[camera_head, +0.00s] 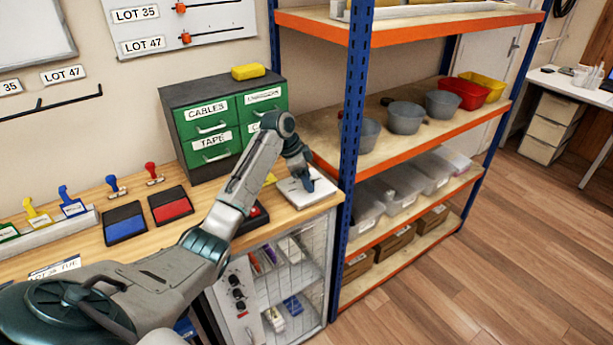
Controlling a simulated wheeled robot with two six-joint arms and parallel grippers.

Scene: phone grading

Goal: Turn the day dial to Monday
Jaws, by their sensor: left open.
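My left arm comes in from the lower left and reaches over the wooden bench. My left gripper (309,185) points down at a flat white box (294,196) near the bench's right end. Its fingertips are small and dark here; it is open, and I see nothing held. Whether it touches the box is not clear. No day dial can be made out for certain; the gripper covers part of the white box. A pale panel with several black knobs (237,293) is on the bench front, below the arm. My right gripper is not in view.
A green drawer cabinet (222,125) stands behind my arm. The blue upright (352,130) of an orange shelf rises close right of my gripper.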

